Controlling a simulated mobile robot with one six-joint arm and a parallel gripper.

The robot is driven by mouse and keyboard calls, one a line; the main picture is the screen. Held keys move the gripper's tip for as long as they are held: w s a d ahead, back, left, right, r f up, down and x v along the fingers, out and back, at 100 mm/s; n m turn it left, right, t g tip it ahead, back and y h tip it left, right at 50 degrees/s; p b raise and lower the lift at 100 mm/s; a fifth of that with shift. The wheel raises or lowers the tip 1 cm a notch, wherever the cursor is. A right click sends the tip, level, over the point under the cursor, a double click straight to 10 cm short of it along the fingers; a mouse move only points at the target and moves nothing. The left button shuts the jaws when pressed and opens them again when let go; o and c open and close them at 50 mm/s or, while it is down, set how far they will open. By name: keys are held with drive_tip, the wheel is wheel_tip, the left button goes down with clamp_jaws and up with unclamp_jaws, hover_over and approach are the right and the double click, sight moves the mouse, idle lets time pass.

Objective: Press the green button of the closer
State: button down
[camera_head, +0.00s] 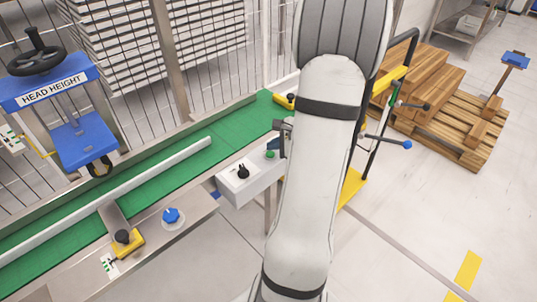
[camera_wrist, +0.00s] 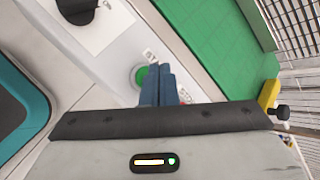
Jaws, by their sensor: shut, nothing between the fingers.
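The green button (camera_head: 270,154) sits on the top of a grey control box (camera_head: 238,190) beside the conveyor. It also shows in the wrist view (camera_wrist: 140,77), close beside the tips of my gripper (camera_wrist: 160,70). The gripper's two blue fingers are together, with nothing between them. The fingers cover part of the button, and I cannot tell whether they touch it. In the head view the gripper is mostly hidden behind my arm. A small red part shows just right of the fingers in the wrist view.
A black knob (camera_head: 243,171) stands on the same box. The green conveyor belt (camera_head: 190,165) runs behind it, with a blue knob (camera_head: 171,216) on its front edge. A yellow-framed stand and wooden pallets (camera_head: 440,100) are at right.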

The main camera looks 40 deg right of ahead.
drive_tip(key=shift+f, duration=0.15)
drive_tip(key=shift+f+b, duration=0.3)
drive_tip(key=shift+b, duration=0.3)
